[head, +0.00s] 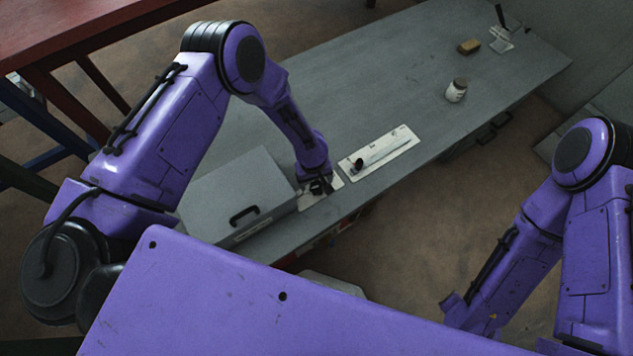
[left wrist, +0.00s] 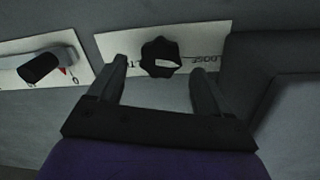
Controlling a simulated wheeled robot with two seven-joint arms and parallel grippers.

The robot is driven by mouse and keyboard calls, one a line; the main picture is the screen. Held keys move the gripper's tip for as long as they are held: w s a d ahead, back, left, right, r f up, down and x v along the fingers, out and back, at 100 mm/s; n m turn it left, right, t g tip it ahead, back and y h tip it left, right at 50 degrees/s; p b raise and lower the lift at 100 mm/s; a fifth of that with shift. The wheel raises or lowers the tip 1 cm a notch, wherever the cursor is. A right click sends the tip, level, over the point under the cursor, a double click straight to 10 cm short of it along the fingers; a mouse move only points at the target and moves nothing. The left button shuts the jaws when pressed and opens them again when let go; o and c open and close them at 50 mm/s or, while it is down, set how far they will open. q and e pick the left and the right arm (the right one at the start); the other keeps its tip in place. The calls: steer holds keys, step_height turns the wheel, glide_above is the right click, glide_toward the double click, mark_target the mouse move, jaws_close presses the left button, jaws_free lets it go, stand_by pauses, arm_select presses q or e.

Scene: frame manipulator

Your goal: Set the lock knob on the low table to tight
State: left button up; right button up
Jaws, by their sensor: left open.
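The lock knob (left wrist: 160,57) is black and lobed, with a pale bar mark on its top. It sits on a white label plate (left wrist: 214,38) on the low table (head: 330,110). Printed letters show on both sides of the knob, partly covered. My left gripper (left wrist: 163,80) is open, with its fingers reaching toward the knob from either side and the knob just beyond the gap between the tips. In the head view the left gripper (head: 318,186) points down at the plate (head: 310,203) and hides most of the knob. My right gripper is out of view.
A white slider plate (head: 395,148) with a black handle lies right of the knob plate. A grey box (head: 235,190) with a black handle stands left. A white jar (head: 456,90), brown block (head: 468,46) and small stand (head: 502,40) are farther back. The table's middle is clear.

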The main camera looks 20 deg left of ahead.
arm_select(q)
steer(key=shift+d+f, duration=0.1)
steer(key=shift+f, duration=0.85)
steer(key=c, duration=1)
steer(key=shift+c, duration=0.2)
